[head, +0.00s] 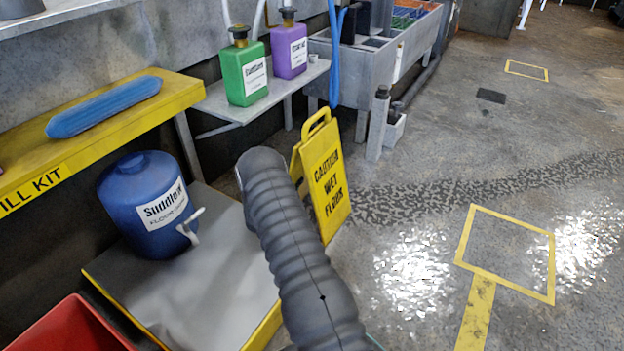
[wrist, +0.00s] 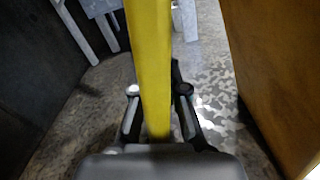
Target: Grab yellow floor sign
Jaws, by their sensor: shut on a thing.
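The yellow floor sign (head: 325,183), marked "Caution wet floor", stands on the floor beside the grey platform in the head view. Its top has a handle loop. My arm passes in front of its left side and hides part of it, and my gripper is hidden behind the arm there. In the wrist view, my gripper (wrist: 158,115) has one finger on each side of a yellow bar of the sign (wrist: 152,65), shut on it. The brown-yellow panel (wrist: 272,70) at the right of the wrist view is close by; I cannot tell what it is.
A blue floor-cleaner drum (head: 150,205) stands on the grey platform (head: 215,290) at left. A yellow shelf (head: 100,135) holds a blue roll. Green (head: 242,72) and purple (head: 288,48) bottles stand on a wall shelf. A red bin (head: 65,328) is at lower left. The right floor is clear, with shiny patches.

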